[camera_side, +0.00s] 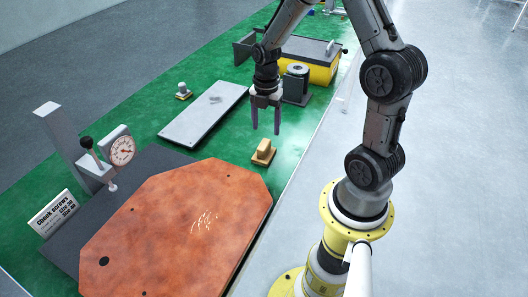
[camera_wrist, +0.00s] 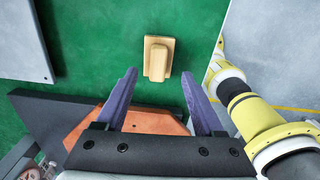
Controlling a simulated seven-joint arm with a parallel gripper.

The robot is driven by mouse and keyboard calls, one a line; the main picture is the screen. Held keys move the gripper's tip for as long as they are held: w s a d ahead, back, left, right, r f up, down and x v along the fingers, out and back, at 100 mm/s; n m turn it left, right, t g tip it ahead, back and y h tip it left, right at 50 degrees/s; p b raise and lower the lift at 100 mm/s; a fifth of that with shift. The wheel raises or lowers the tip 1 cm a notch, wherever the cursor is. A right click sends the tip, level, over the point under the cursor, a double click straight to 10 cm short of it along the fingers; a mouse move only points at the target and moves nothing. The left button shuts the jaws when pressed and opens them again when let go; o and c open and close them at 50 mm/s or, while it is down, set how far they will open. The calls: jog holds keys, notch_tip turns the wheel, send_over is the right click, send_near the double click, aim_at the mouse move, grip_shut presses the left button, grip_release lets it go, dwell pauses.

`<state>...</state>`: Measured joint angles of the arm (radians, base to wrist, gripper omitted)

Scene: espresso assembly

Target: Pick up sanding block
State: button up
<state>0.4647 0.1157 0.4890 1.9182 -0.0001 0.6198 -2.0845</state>
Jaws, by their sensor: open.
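The sanding block (camera_side: 264,153) is a small tan wooden block with a raised grip on a flat base. It lies on the green mat, near the far end of the copper-coloured plate. In the wrist view the sanding block (camera_wrist: 158,58) lies ahead of the fingertips, between their lines and apart from them. My gripper (camera_side: 265,132) hangs above the mat, pointing down, just beyond the block in the side view. Its two dark fingers are spread with nothing between them, as the wrist view also shows (camera_wrist: 158,80).
The copper-coloured plate (camera_side: 170,230) fills the front on a dark base. A dial gauge (camera_side: 121,151) and a sign (camera_side: 53,213) stand left.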

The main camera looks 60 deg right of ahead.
aim_at(264, 144)
notch_tip(264, 144, down, 2)
jog(key=shift+f, duration=0.25)
jog(key=f, duration=0.2)
jog(key=a+f, duration=0.1)
jog(key=f, duration=0.1)
jog(key=shift+w+f, duration=0.1)
jog(key=shift+f, duration=0.45)
grip_shut()
